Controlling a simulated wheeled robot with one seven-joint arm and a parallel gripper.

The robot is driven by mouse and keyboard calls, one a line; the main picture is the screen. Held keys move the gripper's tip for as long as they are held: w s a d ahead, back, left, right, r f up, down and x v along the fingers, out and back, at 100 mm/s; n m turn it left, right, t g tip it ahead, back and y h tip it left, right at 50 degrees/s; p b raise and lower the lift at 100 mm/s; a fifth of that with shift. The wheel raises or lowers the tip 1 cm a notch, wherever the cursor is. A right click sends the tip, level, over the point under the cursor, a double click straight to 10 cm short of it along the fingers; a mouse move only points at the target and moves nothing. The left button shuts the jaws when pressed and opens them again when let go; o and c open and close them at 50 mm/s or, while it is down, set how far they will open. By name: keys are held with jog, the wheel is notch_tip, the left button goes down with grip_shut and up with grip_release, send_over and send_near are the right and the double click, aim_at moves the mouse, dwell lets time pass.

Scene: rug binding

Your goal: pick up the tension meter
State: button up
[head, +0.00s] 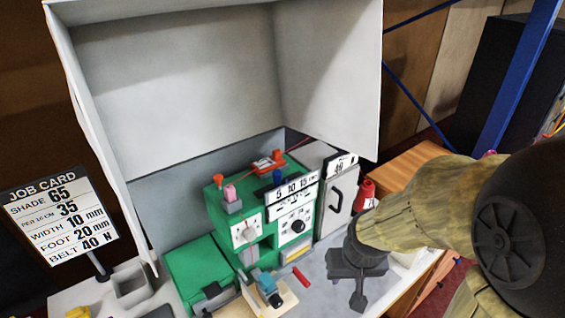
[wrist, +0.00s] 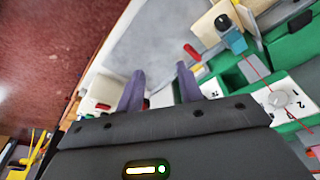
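I cannot tell for certain which thing is the tension meter. My gripper (head: 357,292) points down over the right part of the grey worktop in the head view. Its two purple-grey fingers (wrist: 160,92) stand apart in the wrist view, with nothing clearly held. Whether they touch the pale object cannot be told.
A green machine (head: 225,247) with dials stands left of my gripper. A small red cylinder (head: 301,277) and a teal-grey device on a beige block (head: 283,303) lie nearby. A red cone (head: 366,195) stands behind my wrist. A job card (head: 62,215) stands at left.

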jog(key=shift+o, duration=0.2)
jog(key=shift+o, duration=1)
jog(key=shift+w, duration=0.1)
jog(key=w+r+n+t+y+p, duration=0.2)
jog(key=w+r+t+p, duration=0.15)
jog(key=w+r, duration=0.45)
jog(key=w+r+n+t+y+p, duration=0.1)
jog(key=w+r+n+t+p, duration=0.3)
jog(key=w, duration=0.7)
jog(key=w+a+r+t+y, duration=0.1)
jog(key=w+a+r+y, duration=0.1)
jog(key=a+y, duration=0.2)
jog(key=shift+a+r+n+y, duration=0.3)
jog(key=shift+a+n, duration=0.1)
jog(key=shift+a, duration=0.2)
jog(key=shift+f, duration=0.1)
jog(key=p, duration=0.3)
send_near(276, 154)
jog(key=x, duration=0.4)
jog(key=shift+w+f, duration=0.15)
